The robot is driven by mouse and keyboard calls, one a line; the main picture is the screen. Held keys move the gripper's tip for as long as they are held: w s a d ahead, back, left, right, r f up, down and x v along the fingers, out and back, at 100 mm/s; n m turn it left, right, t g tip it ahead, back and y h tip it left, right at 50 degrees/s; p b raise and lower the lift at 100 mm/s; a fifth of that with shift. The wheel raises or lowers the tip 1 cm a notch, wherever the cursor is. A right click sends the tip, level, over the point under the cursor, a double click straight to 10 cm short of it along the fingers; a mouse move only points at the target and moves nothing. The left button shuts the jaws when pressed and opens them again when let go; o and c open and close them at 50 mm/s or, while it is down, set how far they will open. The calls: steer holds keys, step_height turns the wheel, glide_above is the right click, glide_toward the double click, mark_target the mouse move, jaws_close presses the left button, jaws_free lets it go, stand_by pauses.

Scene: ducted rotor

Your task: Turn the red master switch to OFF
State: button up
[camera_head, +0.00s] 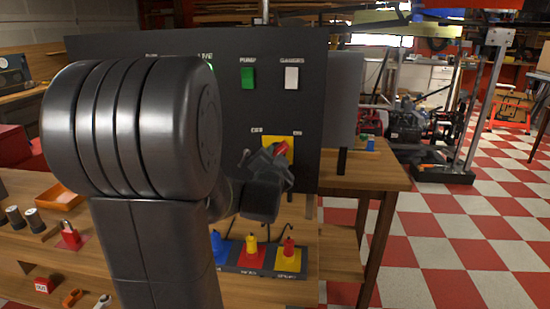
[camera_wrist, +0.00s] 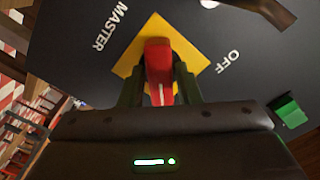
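The red master switch (camera_wrist: 159,65) is a red handle on a yellow square plate (camera_wrist: 190,45) on a dark panel. In the wrist view the plate looks like a diamond, with MASTER at its upper left and OFF at its right. My gripper (camera_wrist: 160,75) has one dark green finger close along each side of the handle; whether both press on it is not clear. In the head view my gripper (camera_head: 268,165) is at the yellow plate (camera_head: 290,148) and covers much of it. Only a bit of the red handle (camera_head: 281,149) shows there.
Above on the panel (camera_head: 120,48) are a green switch (camera_head: 248,78) and a white switch (camera_head: 292,78). Below stand blue, yellow and red plugs (camera_head: 251,247) on a dark tray. A red padlock (camera_head: 70,235) and an orange tray (camera_head: 62,188) are on the bench at left.

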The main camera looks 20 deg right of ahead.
steer(key=c, duration=0.6)
steer(key=shift+o, duration=0.2)
steer(key=shift+f+n+b, duration=0.1)
steer(key=shift+n+b, duration=0.2)
steer(key=shift+n, duration=0.1)
steer(key=shift+s+d+n+b, duration=0.1)
steer(key=shift+n+b, duration=0.75)
steer(key=shift+n, duration=3.45)
steer(key=shift+d+n+b, duration=0.1)
steer(key=shift+n+b, duration=0.75)
steer(key=shift+n, duration=3.45)
steer(key=o, duration=1)
